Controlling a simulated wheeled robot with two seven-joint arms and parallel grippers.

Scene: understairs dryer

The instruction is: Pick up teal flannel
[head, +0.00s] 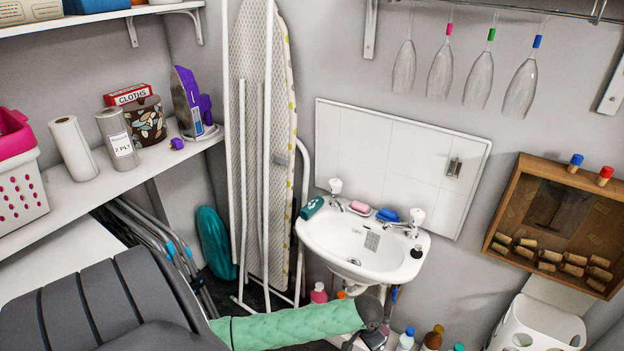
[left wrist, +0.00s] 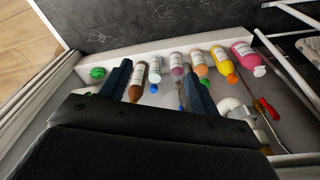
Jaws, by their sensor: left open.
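A teal folded cloth with pale marks (head: 311,207), which looks like the flannel, lies on the left rim of the white sink (head: 330,232). It does not show in the left wrist view. My right gripper is not in view.
Sink-top items include a pink soap (head: 360,206), a blue item (head: 387,214) and two taps. Bottles, such as a pink one (left wrist: 242,52) and a yellow one (left wrist: 222,61), stand below. An ironing board (head: 262,140) leans left of the sink; a wooden box (head: 508,214) hangs right.

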